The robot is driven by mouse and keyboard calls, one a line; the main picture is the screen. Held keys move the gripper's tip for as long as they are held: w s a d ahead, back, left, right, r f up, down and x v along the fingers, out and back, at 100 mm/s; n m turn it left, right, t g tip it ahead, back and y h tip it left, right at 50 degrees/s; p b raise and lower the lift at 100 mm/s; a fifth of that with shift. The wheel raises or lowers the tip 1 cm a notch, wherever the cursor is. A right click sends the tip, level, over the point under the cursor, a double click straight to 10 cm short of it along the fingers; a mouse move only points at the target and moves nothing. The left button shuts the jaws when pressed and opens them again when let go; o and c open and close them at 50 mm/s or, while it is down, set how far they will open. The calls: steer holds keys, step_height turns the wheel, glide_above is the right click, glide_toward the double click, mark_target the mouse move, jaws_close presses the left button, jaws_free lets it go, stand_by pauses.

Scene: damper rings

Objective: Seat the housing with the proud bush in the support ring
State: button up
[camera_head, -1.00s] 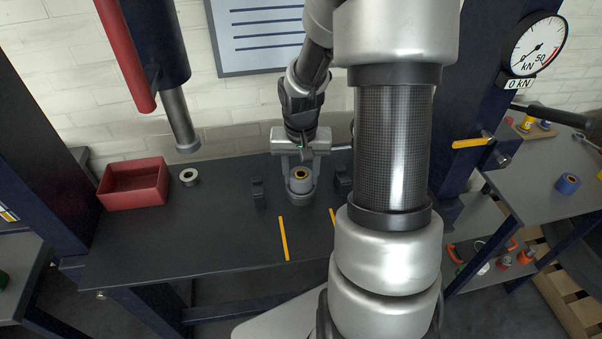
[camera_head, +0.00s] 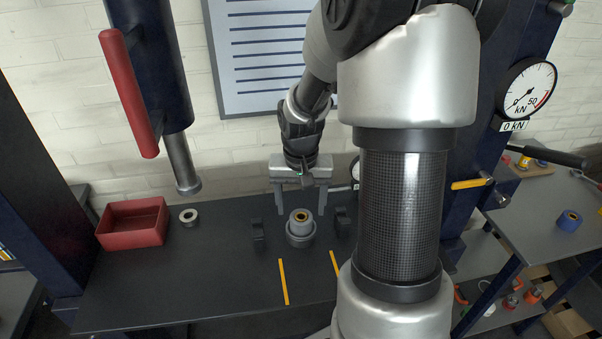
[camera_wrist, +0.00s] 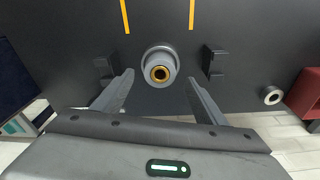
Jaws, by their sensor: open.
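A grey cylindrical housing (camera_head: 299,219) with a brass-coloured bush (camera_head: 301,216) showing at its top stands upright in the darker, wider support ring (camera_head: 300,240) on the dark bench. In the wrist view the housing (camera_wrist: 151,61) and bush (camera_wrist: 160,73) appear end-on, within the ring's outline. The housing's lower part is hidden. My gripper (camera_head: 301,208) is open and empty; its fingers are spread behind and above the housing, apart from it. The two fingertips (camera_wrist: 159,77) show to either side of the housing in the wrist view.
Dark blocks (camera_head: 258,235) flank the ring closely. A red tray (camera_head: 132,223) and a loose grey ring (camera_head: 188,216) lie to the left, below the press ram (camera_head: 183,170). Yellow lines (camera_head: 283,282) mark the clear bench front. A blue part (camera_head: 569,220) is on the right bench.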

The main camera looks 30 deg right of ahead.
step_height(320, 180, up, 12)
steer(key=s, duration=0.1)
steer(key=shift+s+a+r+p, duration=0.15)
steer(key=shift+a+r+p, duration=0.05)
steer(key=shift+a+p, duration=0.2)
steer(key=shift+c, duration=0.2)
jaws_close()
steer(key=shift+d, duration=0.1)
stand_by(1.3)
